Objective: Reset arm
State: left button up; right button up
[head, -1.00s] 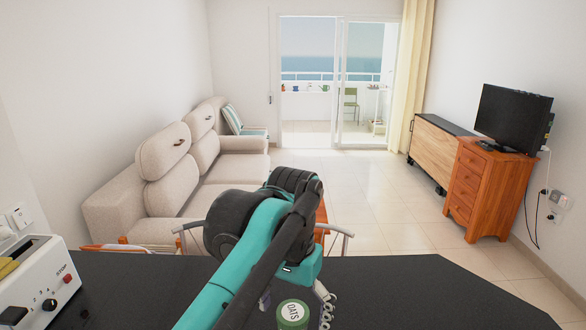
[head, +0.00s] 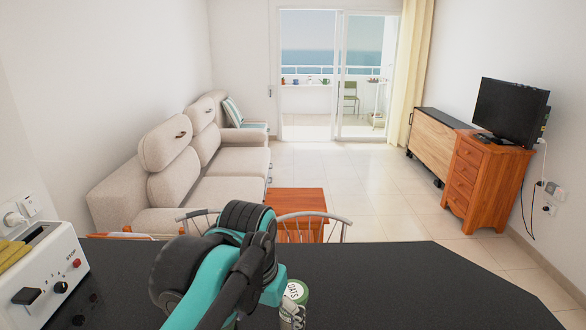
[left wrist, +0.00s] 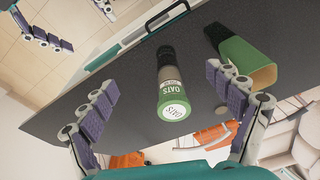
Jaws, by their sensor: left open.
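My left arm reaches in from the bottom of the head view, over the dark counter (head: 400,285), and hides most of its gripper there. In the left wrist view my left gripper (left wrist: 162,80) is open, its two fingers spread wide. An oats jar (left wrist: 172,100) with a pale lid and green label shows between the fingers, not visibly gripped. In the head view the jar (head: 297,290) is partly hidden beside my arm. My right gripper (left wrist: 72,24) shows at the top left of the left wrist view, its fingers apart and empty.
A green open container (left wrist: 236,50) is on the counter near the jar. A white toaster (head: 50,268) stands at the left. Chairs (head: 312,228), an orange-brown table (head: 297,199) and a sofa (head: 215,160) lie beyond. The counter's right part is clear.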

pick_arm(q)
jog(key=s+a+f+n+t, duration=0.2)
jog(key=a+f, duration=0.4)
jog(key=f, duration=0.1)
jog(key=s+a+f+n+t, duration=0.1)
jog(key=s+a+f+t, duration=0.2)
jog(key=a+f, duration=0.4)
jog(key=shift+s+f+n+y, duration=0.2)
jog(key=shift+f+n+y, duration=0.1)
jog(key=shift+f+n, duration=0.1)
pick_arm(e)
jog(key=w+d+g+y, duration=0.1)
jog(key=w+d+g, duration=0.2)
jog(key=d, duration=0.9)
jog(key=shift+w+d+f+m+y, duration=0.2)
jog(key=shift+w+f+m+y, duration=0.05)
jog(key=shift+f+m+y, duration=0.1)
